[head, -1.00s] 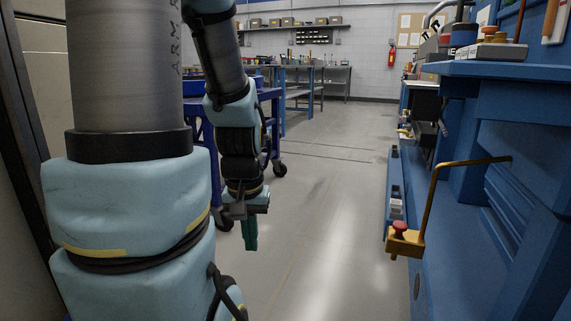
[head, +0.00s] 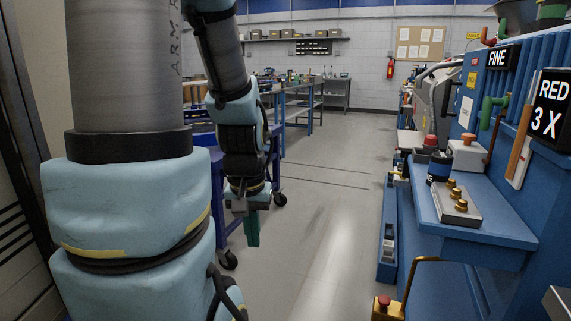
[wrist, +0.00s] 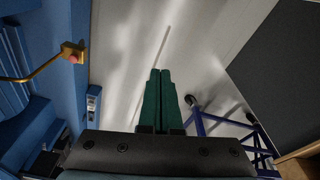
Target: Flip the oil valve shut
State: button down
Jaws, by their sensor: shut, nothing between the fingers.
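My gripper (head: 252,228) hangs over open floor left of the blue machine in the head view, its green fingers pointing down. In the wrist view the fingers (wrist: 160,75) lie together with nothing between them. I cannot tell for sure which part is the oil valve. A green fitting with a lever-like shape (head: 490,106) is on the machine's front at the right, beside a brown upright handle. A brass arm with a red knob (head: 385,303) sticks out low at the right; it also shows in the wrist view (wrist: 66,56). My gripper is apart from all of these.
A blue shelf (head: 497,222) carries a plate with brass knobs (head: 457,201) and a dark blue cylinder. Signs read FINE (head: 497,57) and RED 3 X (head: 550,108). A blue wheeled cart (head: 232,225) stands behind my arm. The middle floor is clear.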

notch_tip(320, 180, up, 10)
jog(key=p, duration=0.7)
jog(key=shift+f, duration=0.25)
